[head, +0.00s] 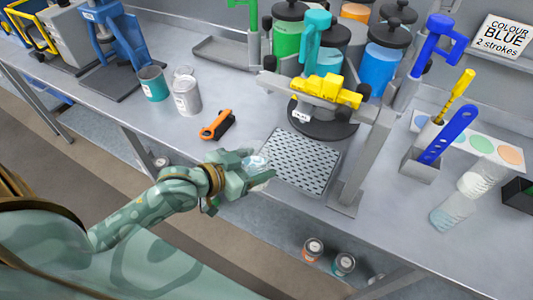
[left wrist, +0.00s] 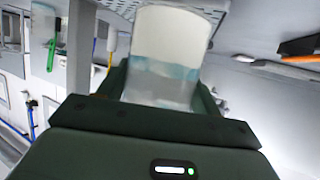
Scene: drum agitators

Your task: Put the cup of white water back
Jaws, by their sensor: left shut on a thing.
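My left gripper (head: 258,170) is shut on a clear cup (head: 257,162), near the front edge of the bench, just left of the perforated drip tray (head: 301,160). In the head view the fingers hide most of the cup. In the left wrist view the cup (left wrist: 170,50) stands up between the dark green fingers (left wrist: 160,95), with a white upper part and a clear, bluish lower part. I cannot tell how full it is. My right gripper is not in view.
A dispenser with yellow blocks (head: 326,90) and a grey post (head: 362,165) stands behind and right of the tray. Clear cups (head: 450,213) and a blue stirrer holder (head: 420,165) stand right.

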